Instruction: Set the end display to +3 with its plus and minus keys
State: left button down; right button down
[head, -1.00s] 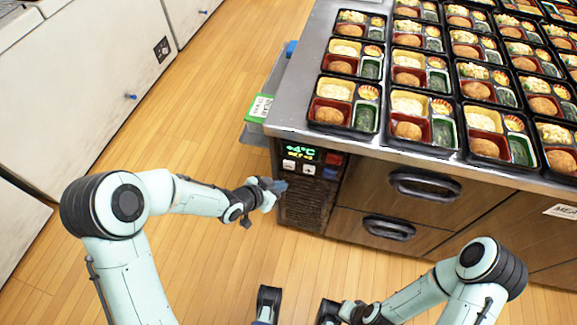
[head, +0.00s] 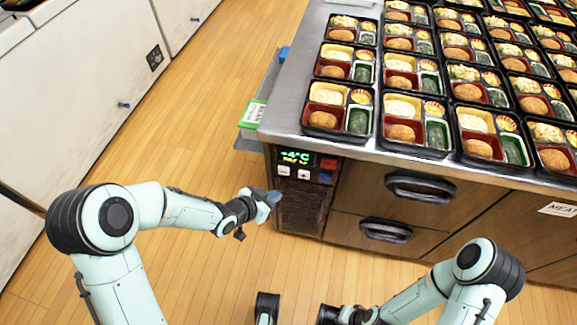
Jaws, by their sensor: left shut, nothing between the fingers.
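The end display (head: 295,158) is on a dark panel at the near left end of the counter. Its large green digits read +4°C; the smaller yellow line below is too small to read surely. Two white keys (head: 284,170) (head: 304,174) sit side by side under it; their signs are too small to tell apart. My left gripper (head: 273,197) is shut and empty, pointing at the panel, below and slightly left of the keys in the picture. It appears apart from the keys. My right arm is at the bottom; its gripper (head: 330,314) is partly cut off and its fingers are unclear.
A red key (head: 328,163) and a blue key (head: 325,177) are right of the white ones. A dark vent grille lies below. The metal counter (head: 285,110) holds many bento trays. Drawer handles (head: 422,188) stick out to the right. Wooden floor is clear at left.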

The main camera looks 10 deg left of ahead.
jog(key=shift+f, duration=0.2)
dwell(0.7)
